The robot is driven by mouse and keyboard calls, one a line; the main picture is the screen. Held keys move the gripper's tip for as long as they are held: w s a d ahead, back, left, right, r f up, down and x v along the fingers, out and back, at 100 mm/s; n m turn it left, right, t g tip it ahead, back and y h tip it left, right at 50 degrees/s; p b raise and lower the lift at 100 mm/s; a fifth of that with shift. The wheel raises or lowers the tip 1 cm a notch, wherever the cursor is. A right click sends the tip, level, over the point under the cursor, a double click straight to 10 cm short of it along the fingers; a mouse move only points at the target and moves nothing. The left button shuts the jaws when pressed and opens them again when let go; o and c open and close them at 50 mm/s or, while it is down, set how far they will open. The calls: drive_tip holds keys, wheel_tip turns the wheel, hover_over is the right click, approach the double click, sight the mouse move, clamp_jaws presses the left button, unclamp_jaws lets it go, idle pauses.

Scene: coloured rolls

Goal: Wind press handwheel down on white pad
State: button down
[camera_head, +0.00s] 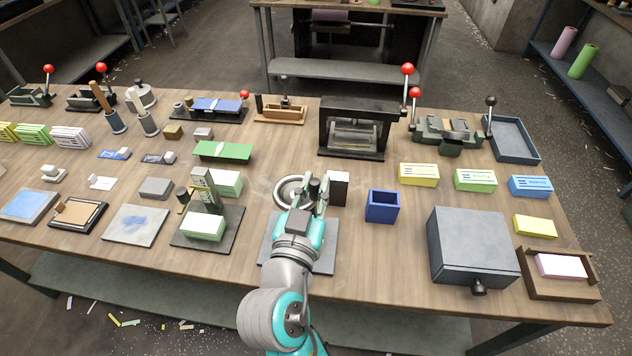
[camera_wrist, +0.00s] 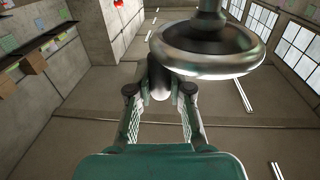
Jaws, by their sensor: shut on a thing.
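The press handwheel (camera_head: 286,190) is a pale metal ring at mid-table, just left of my gripper (camera_head: 314,187). In the wrist view, the handwheel (camera_wrist: 205,62) hangs at the top on its screw shaft, and a dark upright handle stands below its left rim. My gripper (camera_wrist: 168,85) is shut on that handle. The grey base plate (camera_head: 330,250) of the press lies beneath my arm. A white pad under the press cannot be made out; my arm covers that area.
A dark block (camera_head: 338,188) stands close right of my gripper, with a blue open box (camera_head: 382,206) beyond it. A grey stand (camera_head: 206,190) with a pale green-white pad (camera_head: 203,227) is to the left. A large grey box (camera_head: 472,245) stands to the right.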

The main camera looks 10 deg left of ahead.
drive_tip(key=m+h, duration=0.1)
drive_tip(key=h, duration=0.1)
drive_tip(key=s+m+g+h, duration=0.1)
drive_tip(key=m+h, duration=0.1)
drive_tip(key=a+m+g+h, duration=0.1)
drive_tip(key=h, duration=0.1)
drive_tip(key=shift+s+m+h, duration=0.15)
drive_tip(key=shift+m+h, duration=0.15)
drive_tip(key=shift+h, duration=0.1)
drive_tip(key=m+g+h, duration=0.1)
drive_tip(key=g+h, duration=0.1)
drive_tip(key=a+m+g+h, duration=0.1)
drive_tip(key=m+g+h, duration=0.1)
drive_tip(key=s+m+g+h, duration=0.1)
drive_tip(key=m+g+h, duration=0.1)
drive_tip(key=shift+a, duration=0.15)
drive_tip(key=shift+f+m+g, duration=0.1)
drive_tip(key=shift+m+g, duration=0.2)
drive_tip(key=shift+m, duration=0.1)
drive_tip(key=c, duration=1.1)
unclamp_jaws()
drive_tip(key=shift+o, duration=0.2)
drive_tip(key=shift+a, duration=0.1)
drive_tip(key=v, duration=0.7)
drive_tip(key=shift+a, duration=0.15)
drive_tip(key=shift+s+f, duration=0.1)
